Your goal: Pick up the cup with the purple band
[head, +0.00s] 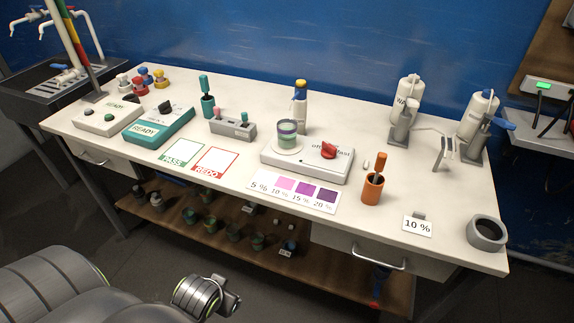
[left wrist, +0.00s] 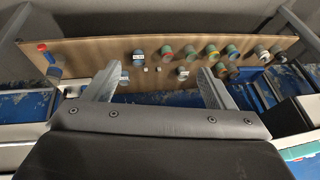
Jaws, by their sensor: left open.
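A clear cup (head: 287,132) stands upright on the round plate of the white stirrer (head: 305,166). Its band looks green with a greyish-purple tint, and I cannot tell its colour for certain. Several small cups with coloured bands stand on the wooden lower shelf (head: 178,213); they also show in the left wrist view (left wrist: 189,52). No purple band can be made out among them. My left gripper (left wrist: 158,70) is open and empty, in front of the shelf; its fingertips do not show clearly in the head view. My right gripper is not in view.
The white tabletop (head: 440,190) overhangs the shelf. On it are an orange holder (head: 373,188), a colour chart (head: 292,191), a 10 % card (head: 417,226), a grey ring (head: 486,233) and a teal READY device (head: 158,123). A drawer handle (head: 378,262) projects at the front.

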